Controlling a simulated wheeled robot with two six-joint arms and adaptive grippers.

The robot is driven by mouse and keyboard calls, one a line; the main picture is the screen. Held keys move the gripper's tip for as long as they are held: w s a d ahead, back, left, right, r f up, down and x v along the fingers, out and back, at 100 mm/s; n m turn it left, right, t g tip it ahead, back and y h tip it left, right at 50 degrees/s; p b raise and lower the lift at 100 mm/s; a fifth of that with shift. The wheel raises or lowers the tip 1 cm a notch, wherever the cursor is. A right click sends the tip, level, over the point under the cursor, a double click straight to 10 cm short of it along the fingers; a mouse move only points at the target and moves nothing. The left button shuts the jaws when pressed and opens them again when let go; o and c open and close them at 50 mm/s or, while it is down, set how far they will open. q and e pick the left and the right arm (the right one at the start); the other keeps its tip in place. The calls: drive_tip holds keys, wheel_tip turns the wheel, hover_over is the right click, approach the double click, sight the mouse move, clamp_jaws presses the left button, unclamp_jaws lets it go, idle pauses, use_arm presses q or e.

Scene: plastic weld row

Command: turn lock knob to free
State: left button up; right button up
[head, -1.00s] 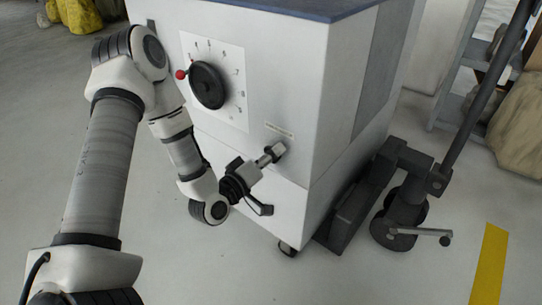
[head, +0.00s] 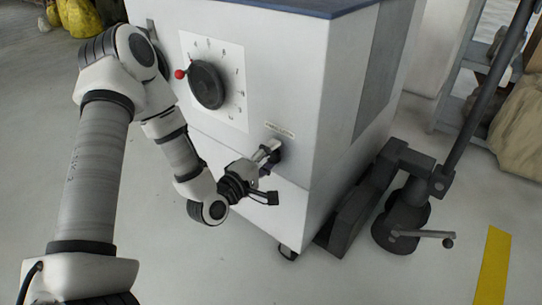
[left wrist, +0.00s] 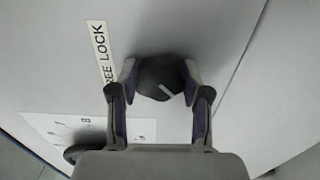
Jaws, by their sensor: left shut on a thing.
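A short pale line on the knob lies slantwise in the left wrist view. My left gripper (left wrist: 160,80) is shut on the knob, one finger on each side. In the head view the left gripper (head: 268,155) reaches the cabinet just below the label (head: 280,131) and hides most of the knob. The lower end of the label is hidden by a finger in the wrist view. My right gripper is not seen.
A black handwheel (head: 207,85) with a red ball (head: 180,74) sits on a numbered white plate (head: 238,112), close to my left arm. Open floor lies in front.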

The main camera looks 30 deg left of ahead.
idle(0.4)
use_arm(q)
drive_tip(key=o, duration=1.2)
drive_tip(key=shift+c, duration=0.2)
drive_tip(key=shift+r, duration=0.1)
